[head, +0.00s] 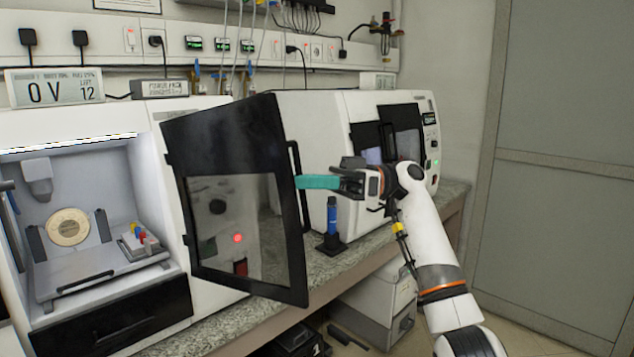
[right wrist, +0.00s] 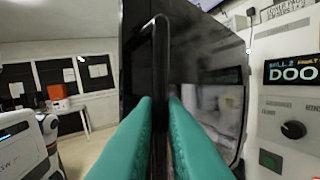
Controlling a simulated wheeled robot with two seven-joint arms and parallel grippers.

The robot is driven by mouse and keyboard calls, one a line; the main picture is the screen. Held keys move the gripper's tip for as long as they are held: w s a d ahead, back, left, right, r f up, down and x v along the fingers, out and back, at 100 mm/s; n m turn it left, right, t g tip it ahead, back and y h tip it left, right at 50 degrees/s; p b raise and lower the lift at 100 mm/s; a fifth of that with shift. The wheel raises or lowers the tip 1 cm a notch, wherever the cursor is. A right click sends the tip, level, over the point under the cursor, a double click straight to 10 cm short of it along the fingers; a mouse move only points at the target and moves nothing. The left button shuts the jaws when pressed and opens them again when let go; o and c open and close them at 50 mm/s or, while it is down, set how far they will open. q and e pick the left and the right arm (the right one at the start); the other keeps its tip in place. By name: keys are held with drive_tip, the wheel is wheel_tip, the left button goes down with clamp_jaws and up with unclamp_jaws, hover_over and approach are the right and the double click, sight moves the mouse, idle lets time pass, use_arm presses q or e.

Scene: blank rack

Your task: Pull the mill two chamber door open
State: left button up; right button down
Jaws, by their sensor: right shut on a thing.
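The black-framed chamber door (head: 180,140) with a see-through window stands swung out from the white machines in the head view. Its upright bar handle (head: 294,165) is on its right edge. My right gripper (head: 304,182), with teal fingers, is at this handle. In the right wrist view the fingers (right wrist: 160,125) lie on both sides of the black handle (right wrist: 160,70), shut on it. A panel display (right wrist: 293,72) beside the door there reads "MILL 2" and "DOO", cut off by the frame edge. My left gripper is not in view.
An open lit chamber (head: 85,185) with a round disk is left of the door. Another white machine (head: 310,115) stands behind it. A blue tube in a black stand (head: 332,240) is on the speckled counter (head: 370,240) just below my right gripper. The floor at right is clear.

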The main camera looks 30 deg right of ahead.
drive_tip(key=shift+w+a+f, duration=0.1)
drive_tip(key=shift+w+a, duration=0.05)
drive_tip(key=shift+a, duration=0.05)
drive_tip(key=c, duration=1.9)
unclamp_jaws()
drive_tip(key=o, duration=0.3)
drive_tip(key=shift+w+a, duration=0.25)
drive_tip(key=shift+a, duration=0.05)
drive_tip(key=shift+o, duration=0.6)
drive_tip(key=shift+w+a+f, duration=0.15)
drive_tip(key=shift+w+a, duration=0.15)
drive_tip(key=s+d+f, duration=0.1)
drive_tip(key=s+d, duration=0.1)
drive_tip(key=d, duration=1)
drive_tip(key=shift+d, duration=0.2)
drive_tip(key=shift+f, duration=0.1)
